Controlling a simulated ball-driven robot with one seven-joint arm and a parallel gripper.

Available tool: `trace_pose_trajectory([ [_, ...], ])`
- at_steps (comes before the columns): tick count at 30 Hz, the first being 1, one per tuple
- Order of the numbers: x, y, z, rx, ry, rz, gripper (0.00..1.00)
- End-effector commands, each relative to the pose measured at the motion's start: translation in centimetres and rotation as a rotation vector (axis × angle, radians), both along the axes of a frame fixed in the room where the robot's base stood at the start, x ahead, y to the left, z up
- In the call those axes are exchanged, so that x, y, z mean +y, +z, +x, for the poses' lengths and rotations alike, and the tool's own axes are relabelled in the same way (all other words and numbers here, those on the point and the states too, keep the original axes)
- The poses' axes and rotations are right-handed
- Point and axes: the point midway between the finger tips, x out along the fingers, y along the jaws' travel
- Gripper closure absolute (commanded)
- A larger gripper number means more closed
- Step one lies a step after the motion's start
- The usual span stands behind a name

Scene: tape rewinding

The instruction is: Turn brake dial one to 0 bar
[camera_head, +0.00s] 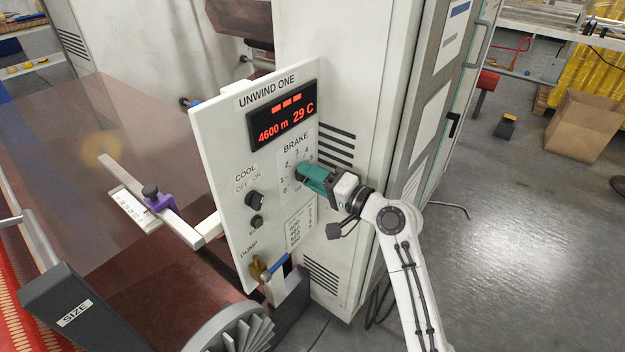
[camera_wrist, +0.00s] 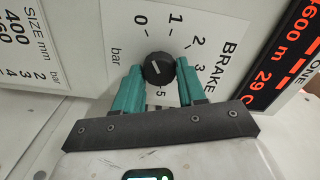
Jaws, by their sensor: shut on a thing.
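The white UNWIND ONE panel (camera_head: 222,140) carries the BRAKE scale in the upper right part. In the wrist view the brake dial (camera_wrist: 158,69) is a round black knob with a short white mark; I cannot tell surely which number the mark points at. The printed 0 (camera_wrist: 140,19) is above and left of the knob, with 1, 2 and 3 running round to the right and 5 below. My gripper (camera_wrist: 159,72) has its teal fingers on both sides of the knob, shut on it. In the head view my gripper (camera_head: 301,171) hides the dial.
A red display (camera_head: 283,118) reads 4600 m and 29 C above the scale. The COOL knob (camera_head: 254,199) and a small black button sit left of my gripper. A brass DUMP valve (camera_head: 258,268) with a blue handle is below. A grey cabinet stands behind.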

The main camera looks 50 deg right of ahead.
Motion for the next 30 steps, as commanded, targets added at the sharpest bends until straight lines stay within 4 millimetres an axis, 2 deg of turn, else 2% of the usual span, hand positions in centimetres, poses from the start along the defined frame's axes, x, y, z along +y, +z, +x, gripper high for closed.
trace_pose_trajectory([
  [13,0.1,-0.23,-0.01,0.005,0.003,-0.011,0.9],
  [14,0.1,-0.23,-0.01,0.005,0.003,-0.011,0.59],
  [15,0.1,-0.24,-0.01,0.006,0.003,-0.011,0.55],
  [21,0.07,-0.14,0.0,0.003,0.002,-0.01,0.36],
  [30,0.01,-0.09,-0.28,0.002,0.0,-0.01,0.35],
])
